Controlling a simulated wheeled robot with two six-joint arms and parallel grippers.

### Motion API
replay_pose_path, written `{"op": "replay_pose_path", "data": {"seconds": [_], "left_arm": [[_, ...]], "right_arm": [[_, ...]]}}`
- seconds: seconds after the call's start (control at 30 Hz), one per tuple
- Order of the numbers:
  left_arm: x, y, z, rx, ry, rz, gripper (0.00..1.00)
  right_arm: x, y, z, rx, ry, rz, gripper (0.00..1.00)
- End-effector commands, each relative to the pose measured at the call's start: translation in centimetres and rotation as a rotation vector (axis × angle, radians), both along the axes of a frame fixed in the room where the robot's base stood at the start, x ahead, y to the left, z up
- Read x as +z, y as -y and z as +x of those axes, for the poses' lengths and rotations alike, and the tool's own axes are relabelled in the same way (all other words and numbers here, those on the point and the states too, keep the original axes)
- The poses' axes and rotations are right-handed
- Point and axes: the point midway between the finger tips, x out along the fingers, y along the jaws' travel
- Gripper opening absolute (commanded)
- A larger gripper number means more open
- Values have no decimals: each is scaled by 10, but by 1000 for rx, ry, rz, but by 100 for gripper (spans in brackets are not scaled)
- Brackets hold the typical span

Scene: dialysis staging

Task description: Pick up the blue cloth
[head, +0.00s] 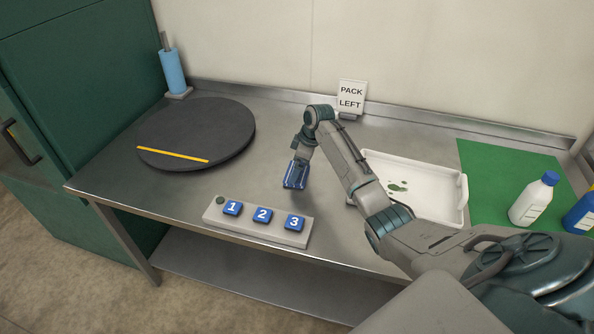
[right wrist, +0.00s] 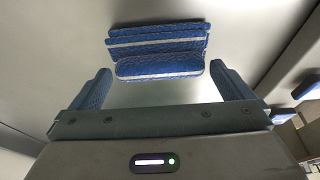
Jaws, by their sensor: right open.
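The blue cloth (right wrist: 158,50) is a folded bundle with pale stripes, lying on the metal table beyond my right gripper's fingers in the right wrist view. In the head view the cloth (head: 295,178) shows just below the gripper, partly hidden by it. My right gripper (right wrist: 162,82) is open, with one blue-padded finger to each side of the cloth's near edge and nothing held between them. In the head view the right gripper (head: 300,162) points down over the cloth; whether it touches the cloth cannot be told. My left gripper is out of view.
A button panel (head: 257,229) numbered 1 to 3 sits near the front edge. A dark round turntable (head: 195,125) and a blue roll (head: 173,72) stand left. A white tray (head: 440,172), green mat (head: 500,165), and bottles (head: 533,200) are right. A "PACK LEFT" sign (head: 351,96) stands behind.

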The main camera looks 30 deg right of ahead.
Motion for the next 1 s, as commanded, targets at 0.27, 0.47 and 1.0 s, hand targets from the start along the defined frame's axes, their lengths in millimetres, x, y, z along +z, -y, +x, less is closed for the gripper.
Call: {"op": "replay_pose_path", "data": {"seconds": [0.27, 0.47, 1.0], "left_arm": [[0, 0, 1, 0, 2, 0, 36], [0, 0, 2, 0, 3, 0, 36], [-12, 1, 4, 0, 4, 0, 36]], "right_arm": [[-5, -1, 1, 1, 0, -2, 100], [-5, -1, 1, 1, 0, -2, 68], [40, 0, 2, 0, 7, -3, 68]]}}
